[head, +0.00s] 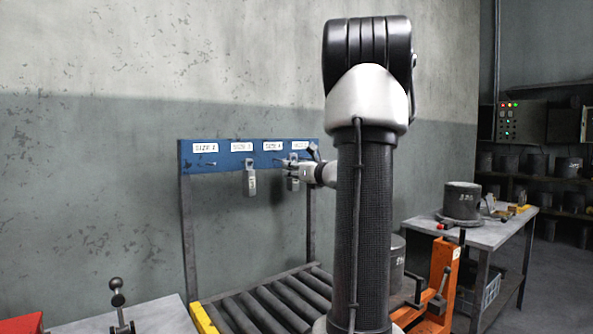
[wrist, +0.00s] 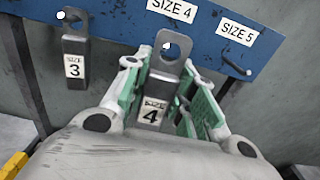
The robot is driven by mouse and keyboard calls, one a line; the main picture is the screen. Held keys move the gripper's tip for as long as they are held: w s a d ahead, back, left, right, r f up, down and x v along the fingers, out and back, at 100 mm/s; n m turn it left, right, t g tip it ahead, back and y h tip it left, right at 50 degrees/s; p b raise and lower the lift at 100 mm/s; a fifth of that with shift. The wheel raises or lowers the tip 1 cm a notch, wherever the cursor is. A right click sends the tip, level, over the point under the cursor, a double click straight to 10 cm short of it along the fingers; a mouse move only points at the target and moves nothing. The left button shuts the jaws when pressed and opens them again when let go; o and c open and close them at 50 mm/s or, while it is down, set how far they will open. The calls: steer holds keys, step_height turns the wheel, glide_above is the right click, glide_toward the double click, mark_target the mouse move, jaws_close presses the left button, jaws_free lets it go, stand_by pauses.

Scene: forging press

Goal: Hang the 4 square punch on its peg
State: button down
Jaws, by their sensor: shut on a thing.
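The size 4 punch (wrist: 155,95) is a grey block with a "SIZE 4" tag and a holed tab on top. My gripper (wrist: 160,98) is shut on it, with green-padded fingers on both sides, and holds it upright at the board. The tab's hole lies just below the SIZE 4 label (wrist: 172,9). Something light shows in the hole; I cannot tell whether the peg passes through it. In the head view the punch (head: 292,183) and my gripper (head: 298,172) are at the board's right part, partly hidden by my arm.
The blue peg board (head: 222,160) stands against the wall. The size 3 punch (wrist: 75,62) hangs to the left of the held one. The SIZE 5 peg (wrist: 237,67) is bare, as is the SIZE 2 peg (head: 210,163). A roller conveyor (head: 270,305) lies below.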

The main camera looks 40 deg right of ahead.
steer(key=w+f, duration=0.1)
steer(key=w, duration=0.6)
steer(key=shift+w+d, duration=0.15)
stand_by(0.5)
stand_by(0.6)
steer(key=c, duration=1.1)
jaws_free()
steer(key=shift+f, duration=0.1)
